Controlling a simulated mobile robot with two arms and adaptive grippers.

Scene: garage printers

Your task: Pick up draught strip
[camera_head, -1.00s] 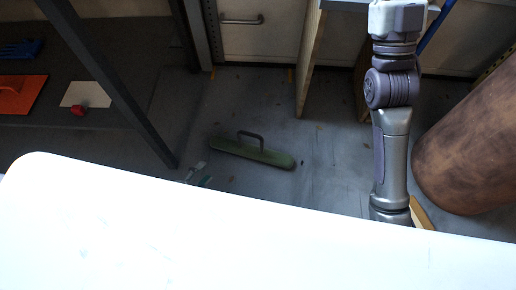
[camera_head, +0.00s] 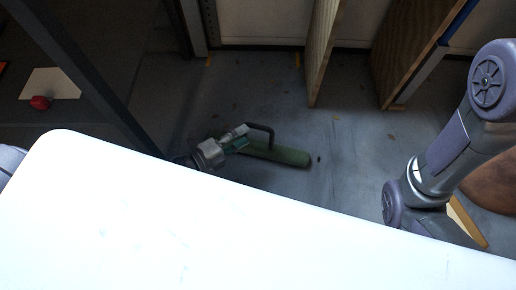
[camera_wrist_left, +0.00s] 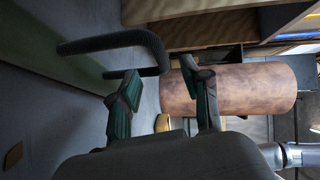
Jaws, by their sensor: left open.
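The draught strip (camera_head: 284,155) is a long green bar with a dark loop handle (camera_head: 262,128), lying on the floor beyond the white surface in front of me. My left gripper (camera_head: 239,138) is at the left side of the handle and covers the left part of the strip. In the left wrist view the strip (camera_wrist_left: 45,55) runs along the upper left, and its handle (camera_wrist_left: 115,41) reaches toward the open fingers (camera_wrist_left: 158,82). The handle's end shows near the gap between the fingertips; contact cannot be told. My right arm shows at the right, but its gripper is hidden.
Wooden panels (camera_head: 322,50) stand behind the strip. A brown drum (camera_wrist_left: 235,90) stands to the right. A dark post (camera_head: 85,75) and a shelf with a white card and red object (camera_head: 40,102) are at the left.

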